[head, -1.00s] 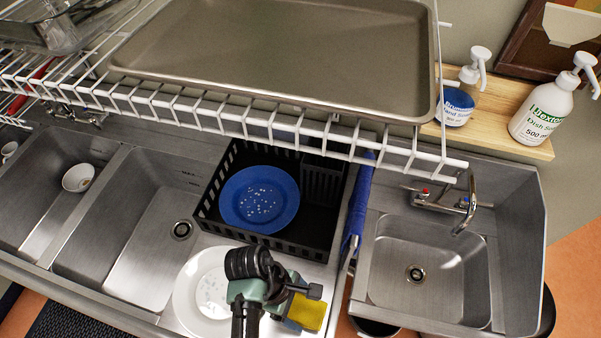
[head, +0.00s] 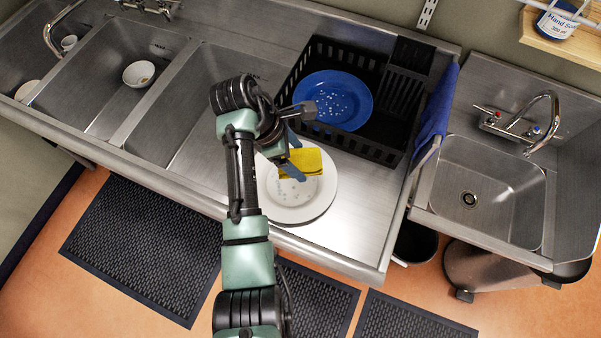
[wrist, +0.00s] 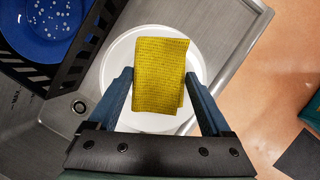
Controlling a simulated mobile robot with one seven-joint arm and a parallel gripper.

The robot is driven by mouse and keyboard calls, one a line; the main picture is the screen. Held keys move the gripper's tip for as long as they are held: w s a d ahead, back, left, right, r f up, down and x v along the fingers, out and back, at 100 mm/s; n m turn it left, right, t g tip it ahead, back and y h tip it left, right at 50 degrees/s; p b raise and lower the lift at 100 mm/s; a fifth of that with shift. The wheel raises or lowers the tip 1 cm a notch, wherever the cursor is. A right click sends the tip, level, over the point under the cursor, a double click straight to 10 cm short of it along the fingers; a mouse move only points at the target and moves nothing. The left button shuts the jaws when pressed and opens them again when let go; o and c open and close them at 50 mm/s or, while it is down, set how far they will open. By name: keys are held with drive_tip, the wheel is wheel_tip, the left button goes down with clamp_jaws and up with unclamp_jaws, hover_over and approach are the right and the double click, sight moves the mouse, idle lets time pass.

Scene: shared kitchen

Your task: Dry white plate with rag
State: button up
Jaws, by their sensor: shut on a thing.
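The white plate (head: 322,200) lies flat on the steel drainboard, in front of the black dish rack. It also shows in the wrist view (wrist: 121,58), partly hidden by the rag. Small pale specks like droplets show on its face in the head view. The rag (head: 308,161) is a yellow textured cloth. My gripper (head: 294,157) is shut on the rag and holds it over the plate. In the wrist view the rag (wrist: 162,60) sits between my two blue fingers. I cannot tell whether the rag touches the plate.
A black rack (head: 375,152) holds a blue plate (head: 335,98) with pale droplets. A blue cloth (head: 437,108) hangs at the drainboard's right end, beside a small sink (head: 500,205). A white bowl (head: 139,73) sits in a basin at left. The drainboard right of the plate is clear.

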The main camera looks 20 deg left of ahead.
drive_tip(key=shift+s+a+f, duration=0.15)
drive_tip(key=shift+a, duration=0.9)
wheel_tip(320, 180, down, 2)
drive_tip(key=b, duration=0.3)
drive_tip(key=shift+d+f, duration=0.1)
drive_tip(key=shift+f, duration=0.05)
wheel_tip(320, 180, down, 4)
drive_tip(key=b, duration=0.5)
drive_tip(key=shift+r, duration=0.25)
drive_tip(key=shift+r, duration=0.15)
